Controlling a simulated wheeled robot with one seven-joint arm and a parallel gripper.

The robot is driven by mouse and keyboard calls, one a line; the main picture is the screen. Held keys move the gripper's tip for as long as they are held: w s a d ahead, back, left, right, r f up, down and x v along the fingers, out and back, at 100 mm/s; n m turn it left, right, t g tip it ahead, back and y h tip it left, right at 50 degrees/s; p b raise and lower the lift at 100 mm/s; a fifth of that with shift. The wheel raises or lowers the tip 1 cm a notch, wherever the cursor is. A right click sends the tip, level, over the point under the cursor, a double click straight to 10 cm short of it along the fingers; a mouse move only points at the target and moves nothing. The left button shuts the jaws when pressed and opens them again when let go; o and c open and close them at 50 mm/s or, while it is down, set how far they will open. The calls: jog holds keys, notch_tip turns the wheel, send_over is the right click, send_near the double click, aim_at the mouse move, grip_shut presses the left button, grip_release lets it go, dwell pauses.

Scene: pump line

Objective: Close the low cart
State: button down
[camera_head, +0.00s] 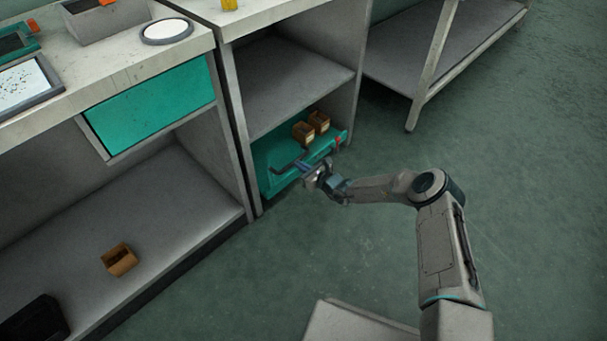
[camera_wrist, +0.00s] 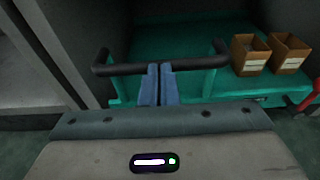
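The low cart (camera_head: 272,158) is a teal tray low in the open bay under the bench, and its front edge stands about at the bay's opening. It also shows in the wrist view (camera_wrist: 200,45). Its dark bar handle (camera_wrist: 115,69) runs across the front, with bent ends. My gripper (camera_head: 312,172) is at the cart's front. In the wrist view its blue fingers (camera_wrist: 160,68) are together, side by side, with their tips against or just in front of the handle's middle. The bar runs across both fingers, not between them. I cannot tell whether they touch it.
Two small brown boxes (camera_head: 303,132) (camera_head: 319,121) ride on the cart's right side. A red part (camera_wrist: 306,102) sits at its right front corner. Bay side panels (camera_head: 236,115) stand close on the left. A teal drawer front (camera_head: 150,105) is further left. The floor (camera_head: 290,250) in front is clear.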

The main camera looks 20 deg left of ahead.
jog(key=shift+w+a+r, duration=0.25)
jog(key=shift+w+a, duration=0.2)
jog(key=shift+a, duration=0.35)
jog(key=shift+a, duration=0.15)
jog(key=shift+r, duration=0.1)
jog(key=p+v, duration=0.8)
jog(key=v, duration=0.6)
jog(key=shift+s+d+f, duration=0.2)
jog(key=shift+d+f, duration=0.1)
jog(key=shift+d, duration=0.1)
